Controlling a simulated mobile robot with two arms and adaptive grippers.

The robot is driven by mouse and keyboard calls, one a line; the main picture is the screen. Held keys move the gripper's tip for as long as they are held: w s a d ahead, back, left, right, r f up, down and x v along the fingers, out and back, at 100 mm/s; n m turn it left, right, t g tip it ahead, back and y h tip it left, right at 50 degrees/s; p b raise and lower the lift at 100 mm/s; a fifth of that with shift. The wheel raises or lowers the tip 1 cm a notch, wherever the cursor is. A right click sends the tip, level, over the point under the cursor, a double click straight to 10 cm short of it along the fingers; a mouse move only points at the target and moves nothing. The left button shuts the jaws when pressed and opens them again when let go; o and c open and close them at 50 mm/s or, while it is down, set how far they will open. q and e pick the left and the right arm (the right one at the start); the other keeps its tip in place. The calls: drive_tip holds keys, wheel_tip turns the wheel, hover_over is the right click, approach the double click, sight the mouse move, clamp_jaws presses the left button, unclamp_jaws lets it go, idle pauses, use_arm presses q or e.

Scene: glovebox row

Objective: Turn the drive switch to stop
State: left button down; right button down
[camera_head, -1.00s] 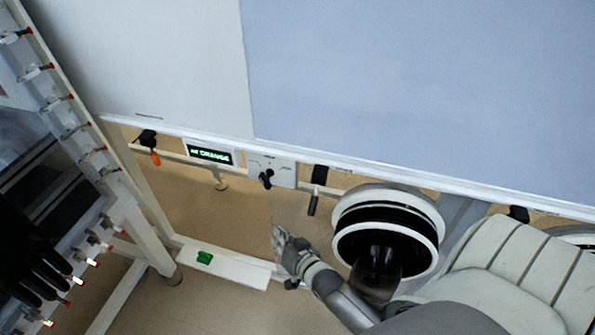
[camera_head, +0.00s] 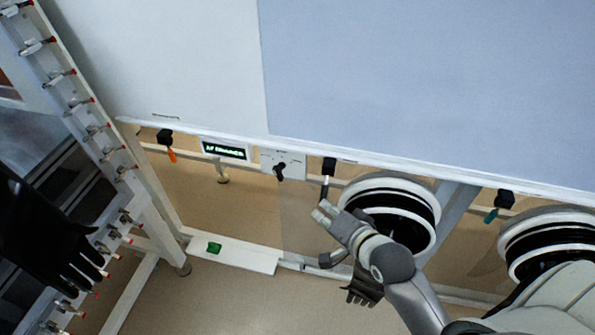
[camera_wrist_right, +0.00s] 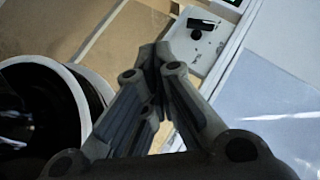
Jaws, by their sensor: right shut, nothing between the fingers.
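The drive switch looks to be the black rotary knob (camera_head: 280,170) on a small white panel (camera_head: 296,160) under the front edge of the cabinet. In the right wrist view the black knob (camera_wrist_right: 200,24) sits on its panel (camera_wrist_right: 191,52), just beyond my fingertips. My right gripper (camera_head: 323,211) is shut and empty, below and to the right of the knob and apart from it. It fills the middle of the right wrist view (camera_wrist_right: 160,55). Labels around the knob are too small to read. My left gripper does not show.
A lit display (camera_head: 225,150) is left of the panel. Round glove ports (camera_head: 390,185) are close to my right arm. A black glove (camera_head: 45,240) hangs at left.

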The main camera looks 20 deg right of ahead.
wheel_tip(320, 180, up, 4)
drive_tip(key=w+d+m+t, duration=0.1)
drive_tip(key=w+m+t, duration=0.1)
drive_tip(key=m, duration=0.1)
approach(278, 173)
drive_tip(key=w+d, duration=0.4)
drive_tip(key=w, duration=0.1)
drive_tip(key=shift+w+d+r, duration=0.15)
drive_tip(key=shift+w+d, duration=0.05)
drive_tip(key=shift+w, duration=0.15)
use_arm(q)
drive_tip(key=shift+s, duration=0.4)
use_arm(e)
drive_tip(key=shift+w+a+f, duration=0.25)
drive_tip(key=shift+w+a, duration=0.05)
drive_tip(key=shift+a, duration=0.2)
drive_tip(key=shift+w+a+f, duration=0.25)
drive_tip(key=shift+a+f, duration=0.05)
drive_tip(key=shift+a, duration=0.2)
drive_tip(key=shift+w+a+f, duration=0.25)
drive_tip(key=shift+w+a, duration=0.05)
drive_tip(key=shift+a, duration=0.2)
